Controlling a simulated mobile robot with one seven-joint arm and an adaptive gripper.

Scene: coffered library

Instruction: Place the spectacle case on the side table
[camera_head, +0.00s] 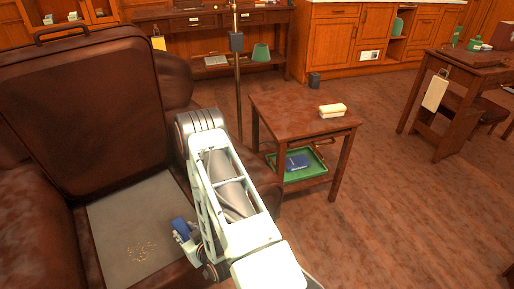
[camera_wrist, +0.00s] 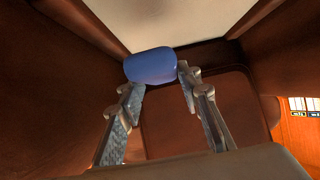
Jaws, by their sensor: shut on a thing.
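The blue spectacle case (camera_wrist: 150,66) is between my gripper's fingertips (camera_wrist: 161,78) in the wrist view. My gripper is shut on it. In the head view the blue case (camera_head: 179,225) shows at the end of my gripper (camera_head: 185,236), over the right part of an open brown suitcase's grey lining (camera_head: 120,215). I cannot tell whether the case still touches the lining. The wooden side table (camera_head: 283,108) stands to the right of my arm, with bare top at its middle and left.
The suitcase lid (camera_head: 85,110) stands upright on a brown armchair. A brass pole (camera_head: 238,85) rises behind.

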